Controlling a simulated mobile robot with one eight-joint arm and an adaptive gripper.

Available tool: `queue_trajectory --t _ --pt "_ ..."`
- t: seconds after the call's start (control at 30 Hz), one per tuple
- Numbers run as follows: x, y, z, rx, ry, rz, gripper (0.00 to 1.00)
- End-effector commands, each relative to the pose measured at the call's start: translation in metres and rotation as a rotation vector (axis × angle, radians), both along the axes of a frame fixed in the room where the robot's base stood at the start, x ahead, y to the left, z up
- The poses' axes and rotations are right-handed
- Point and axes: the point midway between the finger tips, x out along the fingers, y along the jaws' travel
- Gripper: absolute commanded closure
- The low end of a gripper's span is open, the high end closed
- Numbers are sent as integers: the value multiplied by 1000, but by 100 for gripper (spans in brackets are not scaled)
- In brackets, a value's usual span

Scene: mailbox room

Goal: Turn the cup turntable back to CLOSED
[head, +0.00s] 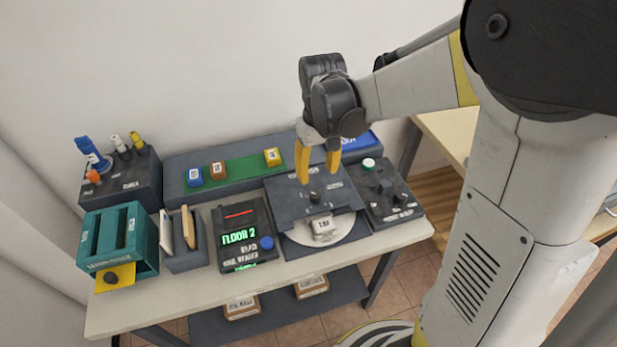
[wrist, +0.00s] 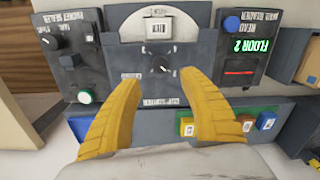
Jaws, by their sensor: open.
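The cup turntable (head: 283,206) is a dark housing with a pale round disc (head: 345,232) showing through its front opening. A white labelled block (head: 322,227) sits on the exposed part of the disc; it also shows in the wrist view (wrist: 158,28). A small black knob (wrist: 160,64) stands on the housing top, with a pale pointer mark. The lettering around it is too small to read surely. My gripper (head: 318,165) is open and empty, its yellow fingers pointing down above the housing. In the wrist view the fingertips (wrist: 162,86) lie either side of the knob, apparently apart from it.
A reader showing FLOOR 2 (head: 240,236) stands left of the turntable, a dark control box (head: 395,205) right. Behind is a shelf with small coloured blocks (head: 272,156). A teal crate (head: 118,235) stands far left. The table's front strip (head: 190,295) is clear.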

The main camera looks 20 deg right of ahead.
Motion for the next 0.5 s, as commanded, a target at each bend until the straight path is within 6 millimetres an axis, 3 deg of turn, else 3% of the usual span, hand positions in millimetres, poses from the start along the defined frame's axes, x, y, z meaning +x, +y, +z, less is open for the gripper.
queue_trajectory --t 0.3,0.5 --pt "0 1 -66 -1 -3 -1 50" --pt "0 1 -91 -1 -3 -1 50"
